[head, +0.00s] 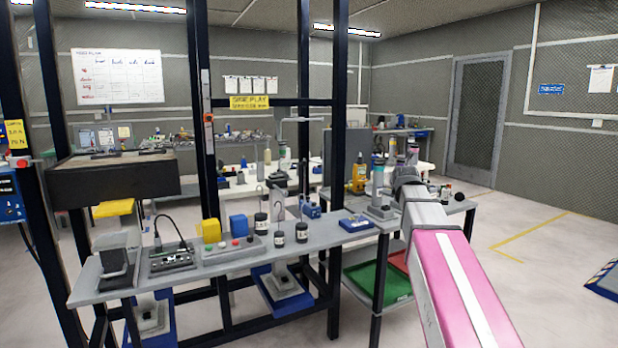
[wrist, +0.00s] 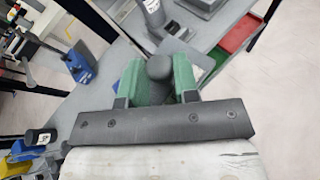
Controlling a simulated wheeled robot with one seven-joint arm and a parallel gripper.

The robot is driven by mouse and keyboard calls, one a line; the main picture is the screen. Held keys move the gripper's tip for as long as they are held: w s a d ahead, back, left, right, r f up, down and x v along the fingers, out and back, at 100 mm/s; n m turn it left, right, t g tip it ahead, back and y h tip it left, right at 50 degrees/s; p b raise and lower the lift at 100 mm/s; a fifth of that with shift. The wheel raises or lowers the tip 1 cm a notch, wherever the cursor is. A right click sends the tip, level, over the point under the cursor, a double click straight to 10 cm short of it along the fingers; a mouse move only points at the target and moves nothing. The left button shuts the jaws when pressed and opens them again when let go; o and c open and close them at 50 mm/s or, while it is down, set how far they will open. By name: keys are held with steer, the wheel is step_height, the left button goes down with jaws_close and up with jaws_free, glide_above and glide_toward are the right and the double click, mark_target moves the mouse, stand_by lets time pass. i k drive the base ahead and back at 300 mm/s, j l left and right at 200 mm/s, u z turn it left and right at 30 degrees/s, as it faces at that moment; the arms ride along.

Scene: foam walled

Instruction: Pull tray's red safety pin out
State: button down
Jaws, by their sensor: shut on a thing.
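My gripper (wrist: 159,66) shows in the wrist view with two green fingers closed on a dark grey, rounded knob (wrist: 160,69). What the knob belongs to is hidden below the fingers. In the head view my pink and white arm reaches over the right-hand table, and its links hide the gripper tips. I cannot make out a red safety pin in either view. A small blue tray (head: 356,223) lies on the bench left of my arm; I cannot tell whether it is the task's tray.
A long grey bench (head: 217,265) holds jars, a button box (head: 228,248) and a black keypad device (head: 170,258). Dark frame posts (head: 338,130) stand along it. A green bin (head: 392,288) and a red bin (wrist: 238,30) sit below the right-hand table.

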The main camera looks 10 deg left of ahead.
mark_target(121, 176)
steer(key=k+j+u, duration=0.1)
steer(key=k+u, duration=0.15)
steer(key=k, duration=0.4)
steer(key=i+j+u, duration=0.15)
steer(key=u, duration=0.35)
steer(key=i+j+u, duration=0.25)
steer(key=u, duration=0.2)
